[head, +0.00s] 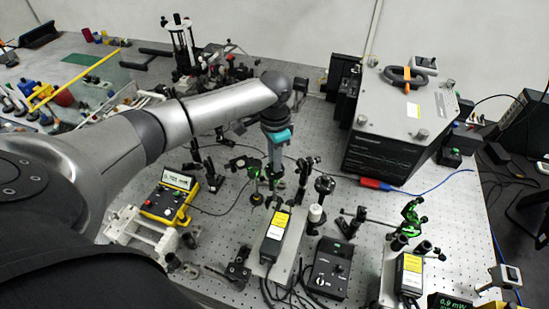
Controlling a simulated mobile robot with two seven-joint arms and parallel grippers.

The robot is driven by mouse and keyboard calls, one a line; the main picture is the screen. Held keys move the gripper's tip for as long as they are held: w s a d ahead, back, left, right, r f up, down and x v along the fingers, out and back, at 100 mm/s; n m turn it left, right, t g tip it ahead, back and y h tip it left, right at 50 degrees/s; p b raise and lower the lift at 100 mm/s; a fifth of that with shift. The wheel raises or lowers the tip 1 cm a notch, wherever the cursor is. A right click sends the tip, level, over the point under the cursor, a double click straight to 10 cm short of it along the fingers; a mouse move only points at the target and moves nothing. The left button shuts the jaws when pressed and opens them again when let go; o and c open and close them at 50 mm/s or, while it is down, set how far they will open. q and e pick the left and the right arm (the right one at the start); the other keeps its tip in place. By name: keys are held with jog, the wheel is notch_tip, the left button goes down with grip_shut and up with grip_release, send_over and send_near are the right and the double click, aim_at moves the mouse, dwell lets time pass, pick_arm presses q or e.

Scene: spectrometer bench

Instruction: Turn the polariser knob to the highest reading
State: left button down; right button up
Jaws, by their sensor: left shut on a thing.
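My left arm reaches in from the left and bends down over the bench. Its gripper (275,180) points down among the optical mounts, shut on what appears to be the polariser knob. The knob itself is hidden by the fingers, so its angle cannot be read. A mount with a green glow (250,168) stands just left of the gripper. A display (450,302) at the bottom right edge reads about 0.9 mW in green digits. My right gripper is not in view.
Laser modules with yellow labels (279,225) and a black control box (329,269) stand in front of the gripper. A large grey instrument (405,115) stands behind right. A yellow box (170,198) sits to the left. Mounts crowd the gripper; the bench's right side is clearer.

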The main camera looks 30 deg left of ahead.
pick_arm(q)
jog(key=shift+m, duration=0.9)
jog(key=c, duration=0.8)
grip_release()
jog(key=shift+o, duration=0.2)
notch_tip(320, 180, up, 15)
jog(key=b, duration=0.1)
jog(key=shift+r, duration=0.15)
